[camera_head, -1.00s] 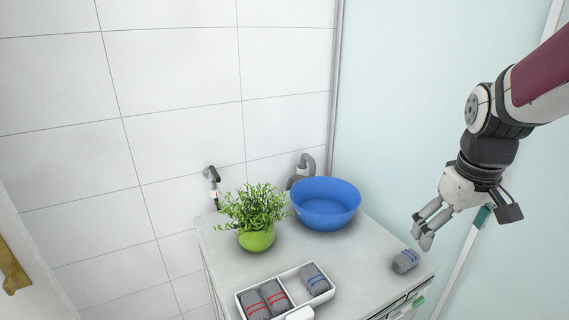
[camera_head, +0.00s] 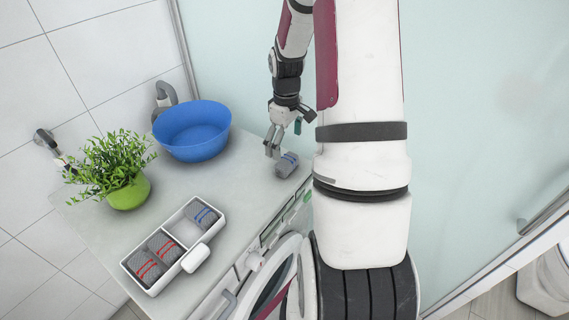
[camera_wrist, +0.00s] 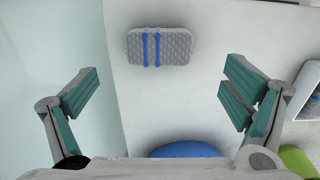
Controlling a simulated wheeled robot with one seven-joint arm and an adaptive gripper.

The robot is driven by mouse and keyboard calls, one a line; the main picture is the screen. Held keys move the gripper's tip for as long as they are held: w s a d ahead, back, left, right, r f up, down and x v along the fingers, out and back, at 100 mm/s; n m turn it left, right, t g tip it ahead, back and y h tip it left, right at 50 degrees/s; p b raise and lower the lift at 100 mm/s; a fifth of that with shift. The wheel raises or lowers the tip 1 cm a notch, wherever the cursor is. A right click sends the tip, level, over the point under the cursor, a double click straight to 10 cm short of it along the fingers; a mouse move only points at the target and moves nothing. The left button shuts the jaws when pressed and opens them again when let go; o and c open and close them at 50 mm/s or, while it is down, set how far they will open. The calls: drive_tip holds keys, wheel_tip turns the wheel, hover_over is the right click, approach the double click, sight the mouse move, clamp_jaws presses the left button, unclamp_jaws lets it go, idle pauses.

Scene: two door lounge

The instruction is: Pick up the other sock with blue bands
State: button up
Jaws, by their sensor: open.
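A grey rolled sock with blue bands (camera_head: 287,165) lies on the counter top near its right edge. In the wrist view the sock (camera_wrist: 160,47) shows ahead of my fingers, between their lines and apart from both. My gripper (camera_head: 273,143) is open and empty, just above and beside the sock; its two fingers stand wide in the wrist view (camera_wrist: 165,105). Another blue-banded sock (camera_head: 203,215) sits in the far compartment of a white divided box (camera_head: 187,231). Two red-banded grey socks (camera_head: 146,266) (camera_head: 165,247) lie in its near compartment.
A blue basin (camera_head: 192,132) stands at the back of the counter (camera_head: 235,195). A plant in a green pot (camera_head: 128,192) stands at the left. A white object (camera_head: 195,258) is at the box's right side. A glass panel (camera_head: 240,60) is behind my arm.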

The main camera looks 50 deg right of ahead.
sight(287, 160)
drive_tip(key=shift+s+f+p, duration=0.1)
drive_tip(key=shift+f+p, duration=0.2)
drive_tip(key=shift+f, duration=3.5)
drive_tip(key=c, duration=1.1)
